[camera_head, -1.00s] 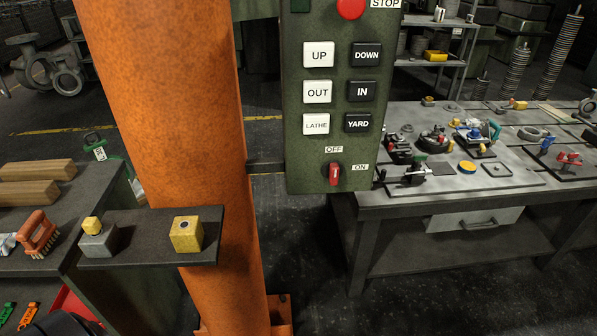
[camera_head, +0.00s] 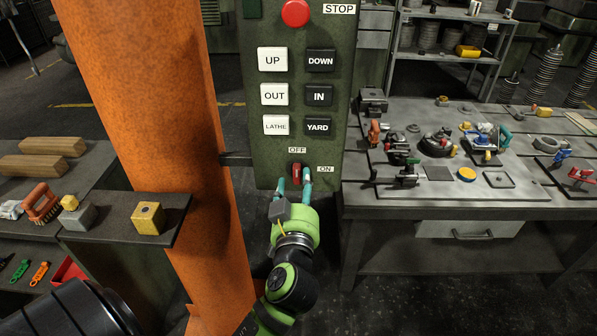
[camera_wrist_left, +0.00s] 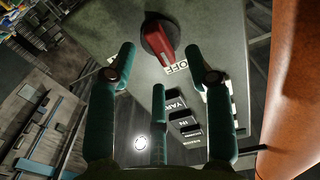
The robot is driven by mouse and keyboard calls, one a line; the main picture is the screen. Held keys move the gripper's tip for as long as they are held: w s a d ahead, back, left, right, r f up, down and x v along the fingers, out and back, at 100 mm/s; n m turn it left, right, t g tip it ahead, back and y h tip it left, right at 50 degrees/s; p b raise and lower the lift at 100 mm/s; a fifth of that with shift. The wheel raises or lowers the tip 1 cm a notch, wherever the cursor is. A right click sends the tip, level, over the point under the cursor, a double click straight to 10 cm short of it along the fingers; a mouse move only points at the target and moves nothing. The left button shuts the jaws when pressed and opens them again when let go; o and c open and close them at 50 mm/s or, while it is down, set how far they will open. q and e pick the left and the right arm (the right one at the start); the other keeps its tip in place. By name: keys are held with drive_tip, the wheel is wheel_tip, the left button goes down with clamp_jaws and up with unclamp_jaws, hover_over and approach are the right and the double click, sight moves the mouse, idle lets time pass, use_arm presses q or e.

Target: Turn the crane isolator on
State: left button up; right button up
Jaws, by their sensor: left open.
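The crane isolator is a rotary switch with a red handle (camera_head: 297,171) low on the green control panel (camera_head: 264,150). The handle stands upright, towards the OFF label (camera_head: 297,150); the ON label (camera_head: 326,169) is to its right. My left gripper (camera_head: 294,177) is open at the panel's lower edge, its teal fingers reaching up on either side of the handle's lower end. In the left wrist view the red handle (camera_wrist_left: 167,40) on its black knob lies ahead, between the spread fingertips (camera_wrist_left: 160,52). I cannot tell whether they touch it. My right gripper is not in view.
Above the switch are UP, DOWN, OUT, IN, LATHE and YARD buttons and a red stop button (camera_head: 295,13). An orange column (camera_head: 150,100) stands close on the left. A workbench with castings (camera_head: 400,202) stands right. A small shelf with blocks (camera_head: 175,208) is left.

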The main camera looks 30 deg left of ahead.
sight(299, 176)
use_arm(q)
drive_tip(key=x, duration=0.2)
drive_tip(key=shift+w+r+p, duration=0.15)
drive_tip(key=shift+w+p, duration=0.15)
drive_tip(key=shift+p, duration=0.1)
drive_tip(key=shift+w+a, duration=0.35)
drive_tip(key=shift+w, duration=0.05)
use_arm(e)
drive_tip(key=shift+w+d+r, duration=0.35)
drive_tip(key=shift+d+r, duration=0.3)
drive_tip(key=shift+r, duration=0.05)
use_arm(q)
drive_tip(key=shift+c, duration=0.4)
clamp_jaws()
